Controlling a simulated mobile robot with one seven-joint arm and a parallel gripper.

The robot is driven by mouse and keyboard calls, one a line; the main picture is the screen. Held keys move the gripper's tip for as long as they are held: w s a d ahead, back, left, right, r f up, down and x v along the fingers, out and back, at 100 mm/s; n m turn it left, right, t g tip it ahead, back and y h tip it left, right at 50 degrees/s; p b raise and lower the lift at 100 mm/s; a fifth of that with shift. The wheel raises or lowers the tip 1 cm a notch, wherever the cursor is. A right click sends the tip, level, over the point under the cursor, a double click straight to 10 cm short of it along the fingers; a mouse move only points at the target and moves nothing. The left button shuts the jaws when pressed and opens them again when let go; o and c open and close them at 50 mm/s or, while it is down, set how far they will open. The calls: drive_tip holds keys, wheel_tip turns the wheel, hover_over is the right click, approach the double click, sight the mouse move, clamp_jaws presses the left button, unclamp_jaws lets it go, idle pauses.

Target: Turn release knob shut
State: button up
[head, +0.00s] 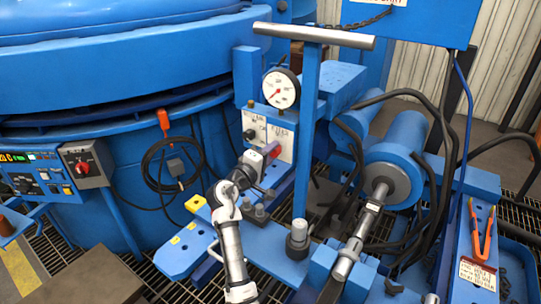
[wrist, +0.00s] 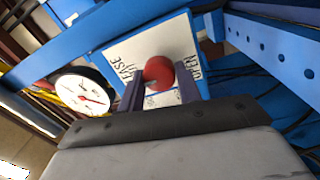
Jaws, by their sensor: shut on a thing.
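The red release knob (wrist: 158,72) sits on a white plate (wrist: 122,48) with partly readable lettering, "EASE" and "OPEN". In the wrist view my gripper (wrist: 160,88) has one dark finger on each side of the knob and is shut on it. In the head view my gripper (head: 272,160) reaches the lower part of the white plate (head: 283,128), below the round gauge (head: 281,88). A bit of red shows there, but my gripper mostly hides the knob. The knob's exact turn angle cannot be told.
A black knob (head: 249,134) is on the plate's left side. A blue post with a grey T-bar (head: 313,36) stands just right of the plate. A blue cylinder (head: 394,172) with black hoses is further right. The blue furnace (head: 120,90) fills the left.

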drive_tip(key=o, duration=1)
